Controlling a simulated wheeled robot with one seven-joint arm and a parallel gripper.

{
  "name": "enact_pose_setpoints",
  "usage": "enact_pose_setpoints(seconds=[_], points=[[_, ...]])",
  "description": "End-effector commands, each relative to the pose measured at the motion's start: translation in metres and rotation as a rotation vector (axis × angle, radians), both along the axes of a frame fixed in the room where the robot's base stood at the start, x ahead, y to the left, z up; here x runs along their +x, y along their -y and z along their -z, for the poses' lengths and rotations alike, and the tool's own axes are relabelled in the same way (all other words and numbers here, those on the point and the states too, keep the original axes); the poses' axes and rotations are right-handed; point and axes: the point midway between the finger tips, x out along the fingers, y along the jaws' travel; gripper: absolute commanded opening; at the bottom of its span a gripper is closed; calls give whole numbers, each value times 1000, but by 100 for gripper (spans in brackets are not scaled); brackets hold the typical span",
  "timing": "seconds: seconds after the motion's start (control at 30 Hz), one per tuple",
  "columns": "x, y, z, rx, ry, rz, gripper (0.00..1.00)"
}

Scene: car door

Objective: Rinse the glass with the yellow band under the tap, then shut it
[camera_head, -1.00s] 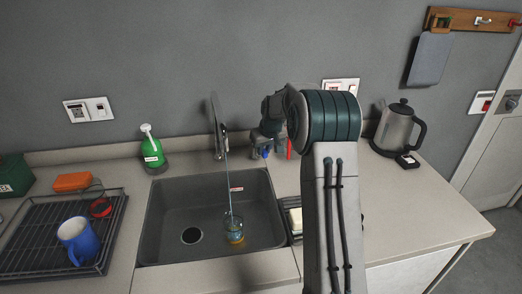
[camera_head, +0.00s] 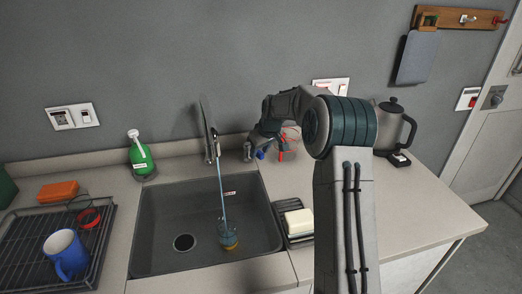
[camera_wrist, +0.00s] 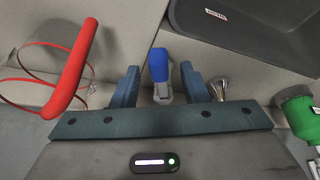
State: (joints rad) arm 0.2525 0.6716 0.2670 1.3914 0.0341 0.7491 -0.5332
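The glass (camera_head: 228,238) stands in the grey sink (camera_head: 150,235), with a yellowish band showing low on it. A thin stream of water runs from the tall tap (camera_head: 209,135) down into the glass. A blue-topped lever or knob (camera_wrist: 158,66) on a pale stem lies between the fingers of my gripper (camera_wrist: 159,84) in the wrist view. The fingers are open, with a gap on each side of it. In the head view my gripper (camera_head: 258,151) is behind the sink, right of the tap, largely hidden by my arm; the blue knob (camera_head: 260,155) shows there.
A red bar-shaped thing (camera_wrist: 75,65) with a thin loop is beside my gripper. A green bottle (camera_head: 140,155) stands left of the tap. A sponge tray (camera_head: 298,224) is right of the sink; a rack with a blue mug (camera_head: 66,255) is left. A kettle (camera_head: 394,128) stands right.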

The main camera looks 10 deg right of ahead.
Motion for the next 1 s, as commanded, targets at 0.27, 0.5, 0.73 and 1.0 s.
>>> enact_pose_setpoints(seconds=[0.27,0.5,0.73,1.0], points=[[-1,1,-2,0,0,3,40],[-12,7,-34,0,4,3,40],[-31,15,-83,-1,4,3,40],[-45,22,-121,1,1,3,40]])
